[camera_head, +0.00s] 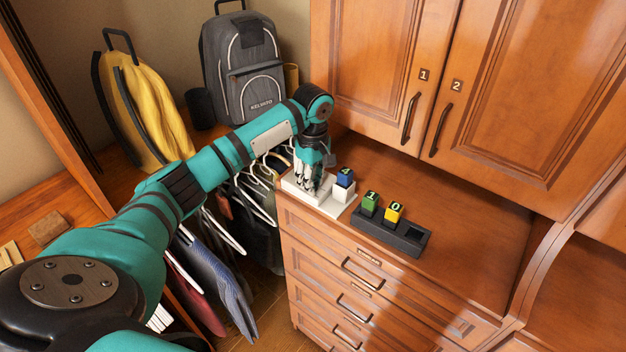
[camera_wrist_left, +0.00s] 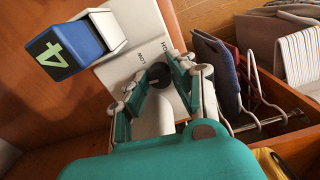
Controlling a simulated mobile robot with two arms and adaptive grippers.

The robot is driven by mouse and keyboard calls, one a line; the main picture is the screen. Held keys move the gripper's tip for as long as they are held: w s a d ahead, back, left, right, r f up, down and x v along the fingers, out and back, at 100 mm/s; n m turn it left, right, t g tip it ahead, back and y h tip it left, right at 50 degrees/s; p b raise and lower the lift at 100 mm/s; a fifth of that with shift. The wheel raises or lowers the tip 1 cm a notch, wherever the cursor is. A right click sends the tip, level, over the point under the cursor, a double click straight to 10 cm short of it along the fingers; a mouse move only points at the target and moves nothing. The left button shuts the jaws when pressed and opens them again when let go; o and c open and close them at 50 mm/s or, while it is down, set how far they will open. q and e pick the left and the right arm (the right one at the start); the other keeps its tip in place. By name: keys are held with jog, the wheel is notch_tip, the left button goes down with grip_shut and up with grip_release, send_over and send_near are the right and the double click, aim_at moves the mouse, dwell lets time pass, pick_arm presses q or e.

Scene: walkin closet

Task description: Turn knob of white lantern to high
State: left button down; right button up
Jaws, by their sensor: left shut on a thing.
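The white lantern (camera_head: 328,206) lies on the dresser top near its left edge. In the left wrist view, its white face (camera_wrist_left: 135,32) carries printed markings, partly readable as low and high. Its dark round knob (camera_wrist_left: 158,82) sits between my left fingertips. My left gripper (camera_head: 309,184), also in the left wrist view (camera_wrist_left: 159,80), reaches down over the lantern and is shut on the knob. The fingers cover part of the knob, so I cannot tell which marking it points to. My right gripper is not in view.
A blue cube marked 4 (camera_head: 345,177) sits on a white block beside my gripper. A dark tray (camera_head: 412,238) holds green and yellow number cubes to the right. Cabinet doors (camera_head: 390,70) rise behind. Hanging clothes (camera_head: 215,270) are left of the dresser; its right top is clear.

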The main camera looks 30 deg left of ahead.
pick_arm(q)
jog(key=m, duration=0.5)
jog(key=shift+m, duration=2.2)
jog(key=c, duration=1.1)
grip_release()
notch_tip(320, 180, up, 12)
